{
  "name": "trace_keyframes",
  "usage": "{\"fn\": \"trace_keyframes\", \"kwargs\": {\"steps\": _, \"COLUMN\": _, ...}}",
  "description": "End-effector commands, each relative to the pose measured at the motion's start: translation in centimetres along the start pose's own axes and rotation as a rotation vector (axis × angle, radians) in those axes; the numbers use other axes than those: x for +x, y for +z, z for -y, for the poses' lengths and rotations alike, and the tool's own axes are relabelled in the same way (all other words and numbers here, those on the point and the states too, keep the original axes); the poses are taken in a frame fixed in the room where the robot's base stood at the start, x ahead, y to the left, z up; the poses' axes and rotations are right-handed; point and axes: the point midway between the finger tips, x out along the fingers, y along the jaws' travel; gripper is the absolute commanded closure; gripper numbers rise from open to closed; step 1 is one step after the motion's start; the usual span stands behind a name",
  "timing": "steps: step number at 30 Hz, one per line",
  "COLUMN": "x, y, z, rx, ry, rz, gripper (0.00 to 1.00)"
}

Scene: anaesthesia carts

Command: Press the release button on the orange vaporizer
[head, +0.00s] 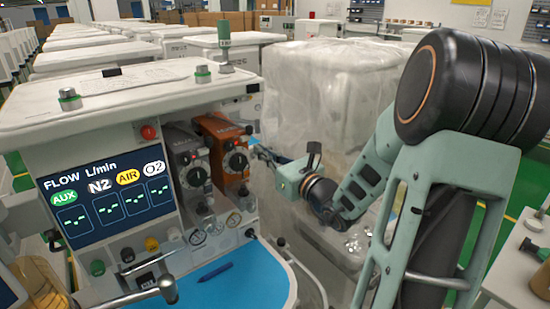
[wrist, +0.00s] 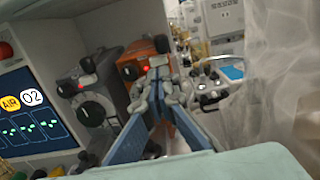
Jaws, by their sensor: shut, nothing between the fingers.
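The orange vaporizer (head: 221,128) is mounted on the front of the anaesthesia cart, to the right of a grey vaporizer (head: 184,142). It has a dark round dial on its front. In the wrist view the orange vaporizer (wrist: 150,47) is partly hidden behind my fingers, with a red light beside the fingertips. My gripper (head: 259,152) is shut and empty, at the right side of the orange vaporizer. In the wrist view my gripper (wrist: 159,84) has its fingertips together in front of the vaporizer's face. I cannot tell whether they touch it. The release button is not clearly visible.
A flow screen (head: 108,204) is left of the vaporizers. A blue work surface (head: 240,284) with a pen lies below. A plastic-covered cart (head: 325,85) stands close on the right, behind my arm. More white carts fill the background.

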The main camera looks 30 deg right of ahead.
Motion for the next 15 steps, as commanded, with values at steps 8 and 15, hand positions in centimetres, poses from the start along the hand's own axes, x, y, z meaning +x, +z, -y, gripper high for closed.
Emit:
{"fn": "trace_keyframes", "kwargs": {"steps": 8, "x": 3.7, "y": 0.1, "z": -0.1, "rx": 0.001, "ry": 0.002, "rz": 0.001, "gripper": 1.00}}
{"fn": "trace_keyframes", "kwargs": {"steps": 15, "x": 4.4, "y": 0.0, "z": 0.0, "rx": 0.001, "ry": 0.000, "rz": 0.000, "gripper": 1.00}}
